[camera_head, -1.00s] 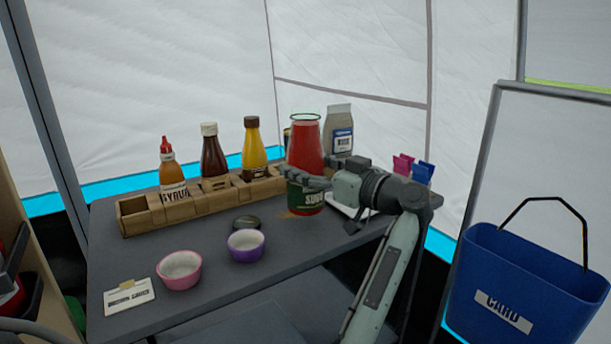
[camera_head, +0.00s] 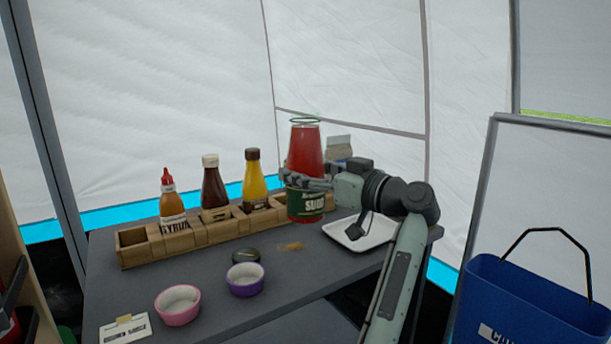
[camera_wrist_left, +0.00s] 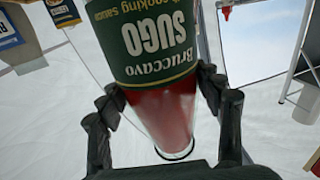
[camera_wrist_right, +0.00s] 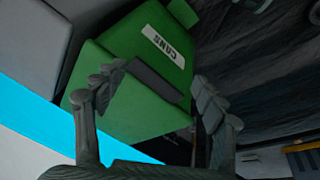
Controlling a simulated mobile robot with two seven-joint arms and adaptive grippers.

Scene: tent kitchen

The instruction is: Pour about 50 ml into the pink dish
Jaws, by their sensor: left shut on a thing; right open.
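The sauce bottle (camera_head: 306,152), full of red sauce with a green "Sugo" label, is upright and appears raised above the table. In the left wrist view, the bottle (camera_wrist_left: 165,110) sits between both fingers. The pink dish (camera_head: 177,306) stands at the table's front left, apart from the bottle, with a pale inside. A purple dish (camera_head: 245,280) stands to its right. My right gripper (camera_wrist_right: 152,98) shows only in its own wrist view, open and with nothing held between the fingers.
A wooden rack (camera_head: 190,238) with syrup, brown and yellow bottles runs along the table's back. A dark round lid (camera_head: 246,256) lies behind the purple dish. A white tray (camera_head: 355,237) is at right, a card (camera_head: 125,329) at front left. A green bin (camera_wrist_right: 135,75) is near my right gripper.

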